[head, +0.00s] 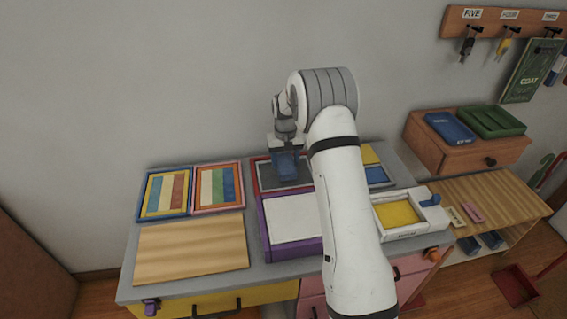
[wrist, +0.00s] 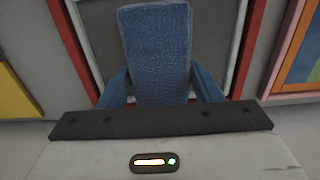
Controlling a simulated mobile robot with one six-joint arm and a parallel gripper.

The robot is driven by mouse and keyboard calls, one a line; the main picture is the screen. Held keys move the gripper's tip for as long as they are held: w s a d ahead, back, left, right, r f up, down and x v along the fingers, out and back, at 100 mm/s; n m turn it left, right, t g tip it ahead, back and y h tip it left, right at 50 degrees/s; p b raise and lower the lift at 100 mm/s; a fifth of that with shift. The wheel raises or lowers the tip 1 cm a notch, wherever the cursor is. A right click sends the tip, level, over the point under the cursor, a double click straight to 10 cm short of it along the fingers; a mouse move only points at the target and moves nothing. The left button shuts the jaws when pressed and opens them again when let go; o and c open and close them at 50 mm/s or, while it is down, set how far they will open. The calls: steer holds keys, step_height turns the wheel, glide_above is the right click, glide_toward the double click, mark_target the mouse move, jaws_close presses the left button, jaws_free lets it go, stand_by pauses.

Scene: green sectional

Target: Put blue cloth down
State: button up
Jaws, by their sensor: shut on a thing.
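A blue cloth (head: 287,164) hangs in my gripper (head: 286,148) at the back of the desk. In the wrist view the blue cloth (wrist: 157,50) is a textured, folded strip that stands out from between the blue fingers of my gripper (wrist: 160,92). It is over a grey panel with a red frame (head: 265,176). I cannot tell whether the cloth touches the panel. My arm hides part of the desk to the right.
Two striped boards (head: 217,186) lie left of the panel. A wooden board (head: 190,246), a purple-edged white tray (head: 293,219) and a yellow-bottomed white box (head: 398,214) are nearer. A side cabinet (head: 460,150) holds blue and green items.

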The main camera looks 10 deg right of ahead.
steer(key=shift+f, duration=0.75)
steer(key=shift+f, duration=0.15)
steer(key=o, duration=0.9)
steer(key=shift+o, duration=0.2)
